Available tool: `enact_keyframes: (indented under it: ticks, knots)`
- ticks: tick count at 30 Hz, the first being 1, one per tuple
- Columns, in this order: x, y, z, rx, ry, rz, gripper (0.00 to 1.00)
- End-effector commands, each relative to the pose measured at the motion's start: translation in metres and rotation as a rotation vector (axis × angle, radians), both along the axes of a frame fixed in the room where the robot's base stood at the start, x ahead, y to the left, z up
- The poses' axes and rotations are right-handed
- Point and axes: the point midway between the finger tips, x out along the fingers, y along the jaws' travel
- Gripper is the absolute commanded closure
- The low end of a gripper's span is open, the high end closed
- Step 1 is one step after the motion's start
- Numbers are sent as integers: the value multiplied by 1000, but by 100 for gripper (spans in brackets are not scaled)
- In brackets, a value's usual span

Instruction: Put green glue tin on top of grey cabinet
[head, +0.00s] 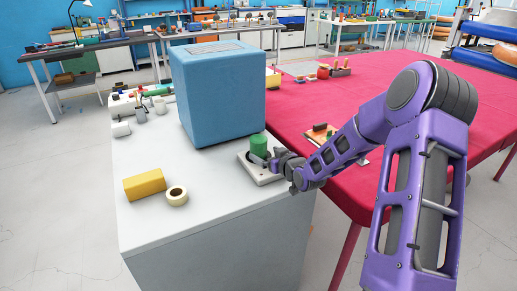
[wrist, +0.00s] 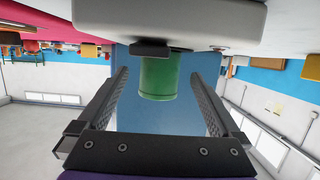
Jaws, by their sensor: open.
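The green glue tin (head: 259,145) stands upright on a pale flat block (head: 268,178) at the right edge of the grey cabinet (head: 220,213). My gripper (head: 267,163) reaches in from the right, low beside the tin; its fingertips are partly hidden in the head view. In the wrist view, which looks upside down, the green tin (wrist: 159,78) shows between my two spread fingers, with a gap on both sides. Its end by the pale block (wrist: 215,18) is partly covered by a dark piece (wrist: 150,48).
A large blue box (head: 217,97) stands on the cabinet behind the tin. A yellow block (head: 144,185) and a tape roll (head: 176,196) lie at the front left. The front middle of the cabinet top is clear. A red table (head: 400,150) adjoins at the right.

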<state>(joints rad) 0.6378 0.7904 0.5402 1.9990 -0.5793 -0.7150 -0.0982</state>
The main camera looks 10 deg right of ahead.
Motion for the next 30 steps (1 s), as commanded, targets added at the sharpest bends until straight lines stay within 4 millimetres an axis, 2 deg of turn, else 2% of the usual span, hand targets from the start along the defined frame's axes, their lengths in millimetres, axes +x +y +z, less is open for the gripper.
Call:
enact_keyframes:
  ticks: [5, 12, 15, 23, 30]
  knots:
    - [10, 4, -2, 0, -1, 1, 0]
    - [43, 15, -9, 2, -2, 1, 0]
    - [52, 17, -11, 0, -1, 0, 0]
    - [54, 18, -12, -1, 0, 0, 0]
    - [54, 18, -12, 0, 0, 0, 41]
